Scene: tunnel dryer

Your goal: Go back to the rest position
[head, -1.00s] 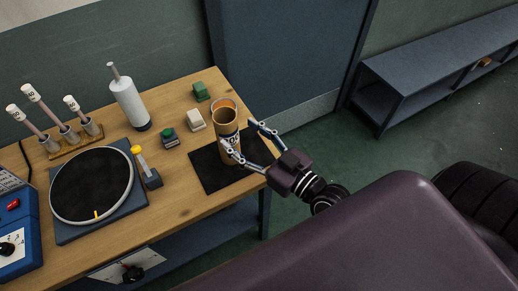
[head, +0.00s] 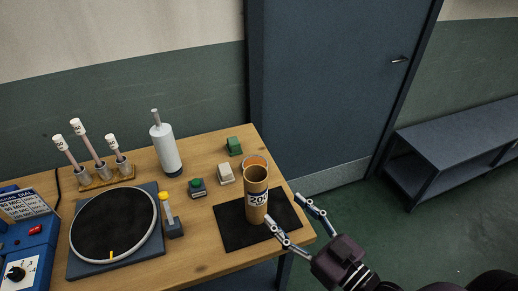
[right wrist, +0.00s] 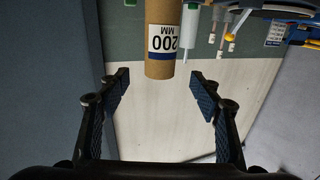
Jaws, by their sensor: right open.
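My right gripper (head: 286,216) is open and empty at the right end of the wooden table, just off its edge. A brown cardboard tube (head: 257,190) labelled 200 stands upright on a black mat (head: 232,228), to the left of the fingers. In the right wrist view the tube (right wrist: 160,60) shows beyond the two spread fingers (right wrist: 160,93), with a gap between it and them. My left gripper is not in view.
On the table stand a round black plate (head: 112,222), a white bottle (head: 165,148), a rack (head: 105,180) with several capped sticks, small blocks (head: 234,146) and a blue control box (head: 28,240). A door (head: 325,80) stands behind; a low shelf (head: 445,148) is at right. Floor between is clear.

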